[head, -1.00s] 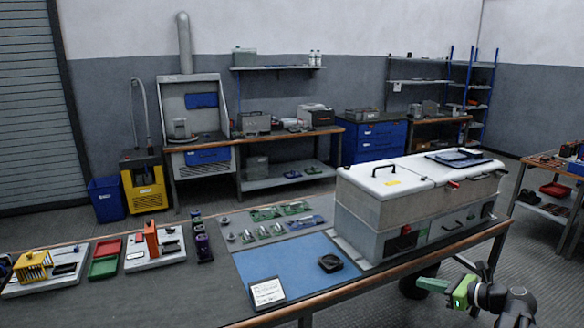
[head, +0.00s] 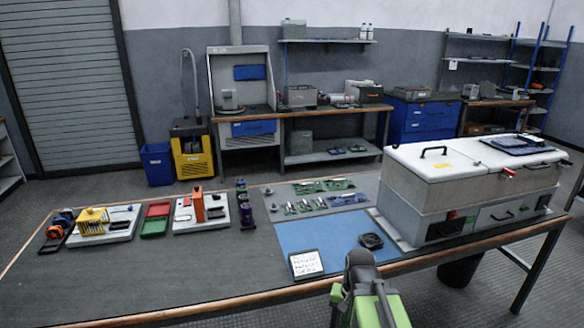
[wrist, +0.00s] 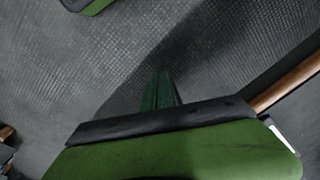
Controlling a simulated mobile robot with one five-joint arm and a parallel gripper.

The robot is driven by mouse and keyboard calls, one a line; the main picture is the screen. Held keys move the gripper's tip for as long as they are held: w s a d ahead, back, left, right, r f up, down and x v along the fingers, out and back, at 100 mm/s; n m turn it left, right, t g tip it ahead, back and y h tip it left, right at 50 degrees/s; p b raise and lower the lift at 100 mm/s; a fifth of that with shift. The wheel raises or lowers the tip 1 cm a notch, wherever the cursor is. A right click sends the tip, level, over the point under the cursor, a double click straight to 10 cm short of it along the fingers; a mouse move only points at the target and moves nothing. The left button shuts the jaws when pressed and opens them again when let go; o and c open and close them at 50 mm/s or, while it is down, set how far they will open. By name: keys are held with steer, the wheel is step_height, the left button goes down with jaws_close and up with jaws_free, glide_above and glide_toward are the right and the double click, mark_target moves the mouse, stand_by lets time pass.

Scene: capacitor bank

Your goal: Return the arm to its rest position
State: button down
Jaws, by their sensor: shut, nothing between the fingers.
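My gripper (wrist: 161,88) shows in the wrist view as a wide green and dark body with narrow dark green fingers close together. They are shut with nothing between them. Below them in that view lies grey textured floor. In the head view, my green and dark arm end (head: 368,298) is at the bottom, right of centre, in front of the bench's near edge. Its fingertips cannot be made out clearly there.
Small parts trays stand at the left. A wooden edge (wrist: 288,88) shows at right in the wrist view.

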step_height(320, 180, up, 13)
steer(key=d+n+p, duration=0.1)
steer(key=n+p, duration=0.2)
steer(key=p, duration=0.9)
steer(key=shift+s+d+f+h+p, duration=0.15)
steer(key=shift+d+h+p, duration=0.1)
steer(key=shift+h+p, duration=0.15)
